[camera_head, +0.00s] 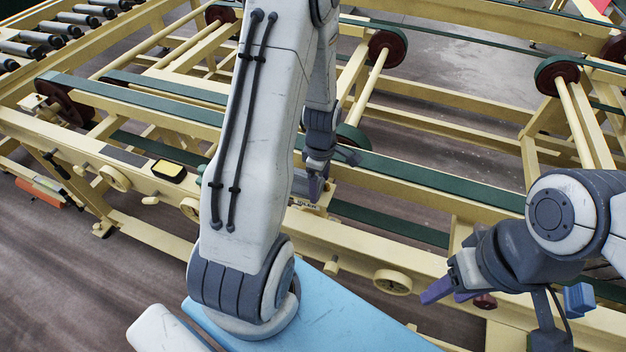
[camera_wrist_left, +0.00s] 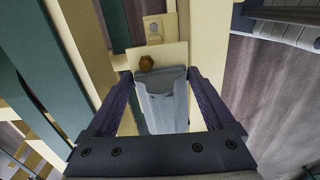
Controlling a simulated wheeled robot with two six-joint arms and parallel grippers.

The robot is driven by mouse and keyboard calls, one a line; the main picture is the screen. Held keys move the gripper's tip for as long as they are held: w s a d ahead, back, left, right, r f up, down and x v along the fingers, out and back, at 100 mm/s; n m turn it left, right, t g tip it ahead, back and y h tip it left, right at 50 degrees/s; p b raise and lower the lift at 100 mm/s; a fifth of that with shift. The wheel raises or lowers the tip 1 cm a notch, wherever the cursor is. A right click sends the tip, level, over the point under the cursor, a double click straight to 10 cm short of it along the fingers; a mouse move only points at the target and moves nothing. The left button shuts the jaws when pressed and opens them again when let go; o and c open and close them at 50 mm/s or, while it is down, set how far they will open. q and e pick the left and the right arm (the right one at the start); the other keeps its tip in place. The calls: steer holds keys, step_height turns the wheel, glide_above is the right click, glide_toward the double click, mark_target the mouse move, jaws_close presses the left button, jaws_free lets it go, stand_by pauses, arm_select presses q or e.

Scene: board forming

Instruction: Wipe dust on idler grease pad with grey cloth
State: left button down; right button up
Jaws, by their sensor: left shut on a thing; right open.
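My left gripper (camera_head: 316,187) is lowered at the frame's near rail, beside a small plate with a label that seems to read "IDLER" (camera_head: 308,205). In the left wrist view my left gripper (camera_wrist_left: 160,77) is shut on the folded grey cloth (camera_wrist_left: 166,103). The cloth's far end lies at or just over a cream pad (camera_wrist_left: 172,54); I cannot tell whether it touches. No dust can be made out. My right gripper (camera_head: 453,291) is open and empty near the rail at right.
A yellow block in a black holder (camera_head: 169,170) sits on the rail at left. Green belts (camera_head: 420,176) and dark red pulleys (camera_head: 386,47) run across the cream frame. A cream wheel (camera_head: 392,282) sticks out from the near rail. Rollers (camera_head: 50,27) stand at top left.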

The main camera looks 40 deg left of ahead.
arm_select(q)
steer(key=shift+s+d+r, duration=0.1)
steer(key=shift+d, duration=0.15)
steer(key=shift+s+a, duration=0.1)
steer(key=shift+a, duration=0.55)
steer(key=shift+s+a+p, duration=0.15)
steer(key=shift+s+a, duration=0.05)
steer(key=shift+a, duration=0.75)
steer(key=shift+s+a+p, duration=0.1)
steer(key=shift+s+a, duration=0.15)
steer(key=shift+a, duration=0.7)
steer(key=shift+s+a+p, duration=0.15)
steer(key=shift+s+a, duration=0.05)
steer(key=shift+a, duration=0.75)
step_height(320, 180, up, 6)
steer(key=p, duration=0.5)
steer(key=shift+r+p, duration=1.45)
steer(key=shift+r, duration=0.05)
